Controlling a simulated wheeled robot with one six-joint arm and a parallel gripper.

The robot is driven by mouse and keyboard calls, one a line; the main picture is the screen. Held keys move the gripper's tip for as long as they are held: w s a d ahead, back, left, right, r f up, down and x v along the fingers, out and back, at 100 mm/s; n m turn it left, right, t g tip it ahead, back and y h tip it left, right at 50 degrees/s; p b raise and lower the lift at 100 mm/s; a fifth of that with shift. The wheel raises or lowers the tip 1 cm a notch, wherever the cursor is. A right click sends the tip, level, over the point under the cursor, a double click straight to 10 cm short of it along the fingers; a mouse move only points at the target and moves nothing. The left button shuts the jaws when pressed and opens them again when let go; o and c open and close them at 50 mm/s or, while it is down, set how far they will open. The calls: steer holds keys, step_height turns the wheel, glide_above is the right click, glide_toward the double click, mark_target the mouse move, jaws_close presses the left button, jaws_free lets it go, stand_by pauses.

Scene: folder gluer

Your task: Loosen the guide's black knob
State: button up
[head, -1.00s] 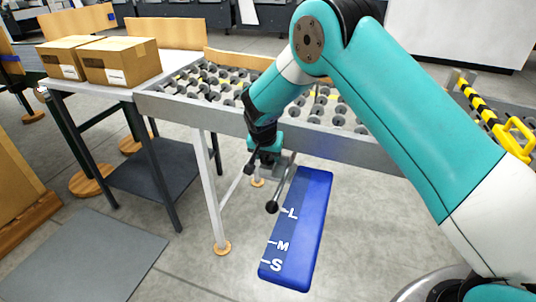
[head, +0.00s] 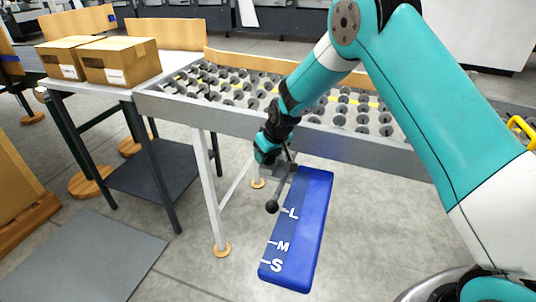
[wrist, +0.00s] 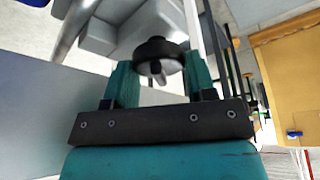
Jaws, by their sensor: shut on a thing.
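The guide's black knob (wrist: 158,47) is round and dark, with a pale stub at its centre. In the wrist view it sits between the two teal fingers of my gripper (wrist: 160,66), which is shut on it. In the head view my gripper (head: 270,152) is at the front rail of the roller table, above the top end of the blue scale plate (head: 300,228) marked L, M and S. The guide's grey block (head: 279,171) shows just below my gripper there, and my gripper hides the knob. A rod with a black ball (head: 272,206) at its end hangs by the L mark.
The roller table (head: 190,112) runs across behind my gripper, with a pale leg (head: 208,190) to the left. Two cardboard boxes (head: 120,62) stand on a side table at the left. A yellow handle (head: 522,128) shows at the right edge.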

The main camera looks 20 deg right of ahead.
steer(key=n+y, duration=0.1)
steer(key=n, duration=0.2)
steer(key=n+g, duration=0.1)
steer(key=n, duration=0.2)
steer(key=shift+y+b, duration=0.4)
steer(key=shift+s+n+g, duration=0.1)
steer(key=shift+n+g, duration=0.2)
steer(key=o, duration=0.9)
steer(key=shift+c, duration=0.2)
steer(key=v, duration=1.7)
steer(key=shift+d, duration=0.25)
steer(key=shift+s+r, duration=0.1)
steer(key=shift+r, duration=0.1)
